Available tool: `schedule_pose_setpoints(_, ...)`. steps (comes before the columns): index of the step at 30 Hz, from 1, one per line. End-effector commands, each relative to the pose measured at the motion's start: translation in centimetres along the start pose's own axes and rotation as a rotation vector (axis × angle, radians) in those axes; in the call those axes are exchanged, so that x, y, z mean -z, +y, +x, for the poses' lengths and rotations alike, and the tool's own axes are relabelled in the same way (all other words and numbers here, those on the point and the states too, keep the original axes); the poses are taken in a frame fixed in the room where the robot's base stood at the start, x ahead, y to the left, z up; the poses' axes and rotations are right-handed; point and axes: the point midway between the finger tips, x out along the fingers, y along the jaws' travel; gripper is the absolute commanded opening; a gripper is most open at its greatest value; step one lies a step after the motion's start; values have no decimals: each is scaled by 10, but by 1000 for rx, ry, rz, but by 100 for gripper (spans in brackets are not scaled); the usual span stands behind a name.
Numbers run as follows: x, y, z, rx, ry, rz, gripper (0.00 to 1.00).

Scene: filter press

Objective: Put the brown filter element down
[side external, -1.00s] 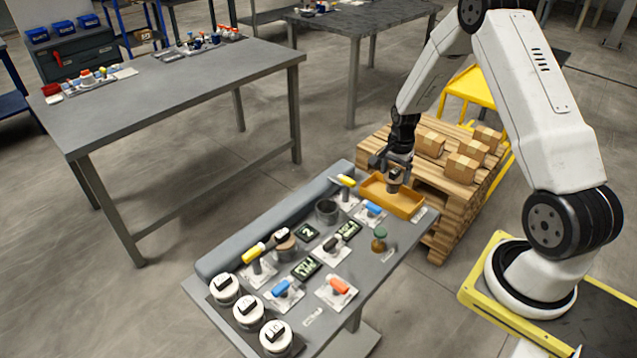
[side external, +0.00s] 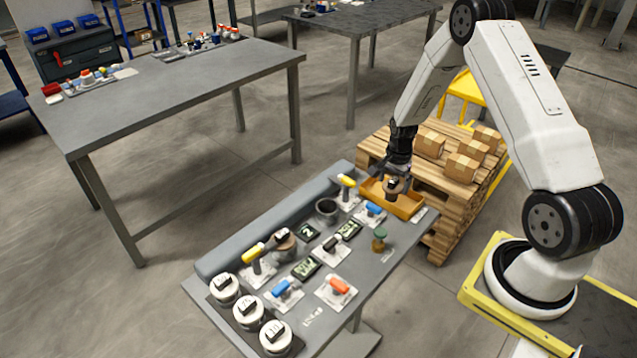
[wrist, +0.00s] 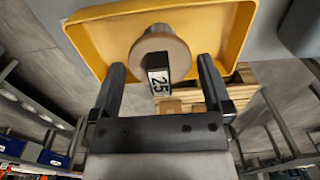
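The brown filter element (side external: 391,188) is at the orange-yellow tray (side external: 407,203), under my gripper (side external: 397,180). In the wrist view the brown filter element (wrist: 172,44) shows a round tan rim and a dark tab marked 25, within the outline of the yellow tray (wrist: 95,38). My gripper (wrist: 160,78) has its two fingers apart, one on each side of the tab, with a visible gap on both sides. The element appears to rest in the tray; its underside is hidden.
The tray stands at the far end of a grey bench (side external: 372,268). A pallet (side external: 447,205) with boxes stands behind.

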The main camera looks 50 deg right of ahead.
Motion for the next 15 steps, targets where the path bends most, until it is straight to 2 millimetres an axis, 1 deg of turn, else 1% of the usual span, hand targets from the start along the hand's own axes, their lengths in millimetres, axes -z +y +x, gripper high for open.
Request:
schedule_pose_setpoints(8, 0, 0, -5, 1, 1, 0, 100)
schedule_pose_setpoints(11, 0, -1, -10, 2, 1, 0, 100)
schedule_pose_setpoints(15, 0, 0, -23, 1, 1, 0, 100)
